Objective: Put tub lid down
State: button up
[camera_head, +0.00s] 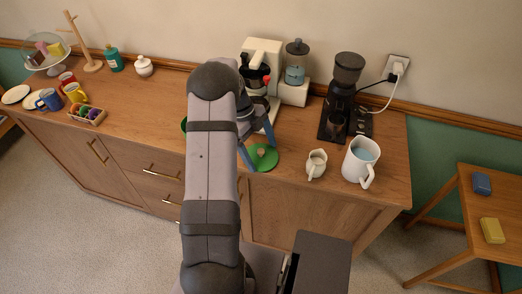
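The green round tub lid (266,163), with a small brownish knob, appears to lie flat on the wooden cabinet top, close to its front edge. My gripper (261,156) is over the lid, its two blue fingers spread apart, one on the left and one at the upper right. The knob shows between them and neither finger seems to touch it. A green edge, perhaps of the tub (184,124), shows left of my arm. My arm hides the rest of it.
A coffee machine (262,52) stands behind the lid. A small cream jug (316,164), a white pitcher (358,162) and a black grinder (345,90) stand to the right. Mugs and a tray of colourful items (87,115) are at the left.

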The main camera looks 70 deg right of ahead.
jog(key=shift+o, duration=0.9)
jog(key=shift+r, duration=0.1)
jog(key=shift+r+p, duration=0.15)
jog(key=shift+p, duration=0.15)
jog(key=shift+w+d+r+b, duration=0.15)
jog(key=shift+w+r+b, duration=0.1)
jog(key=shift+b, duration=0.15)
jog(key=b+v, duration=0.3)
jog(key=v, duration=0.8)
jog(key=shift+b, duration=0.3)
jog(key=shift+w+r, duration=0.1)
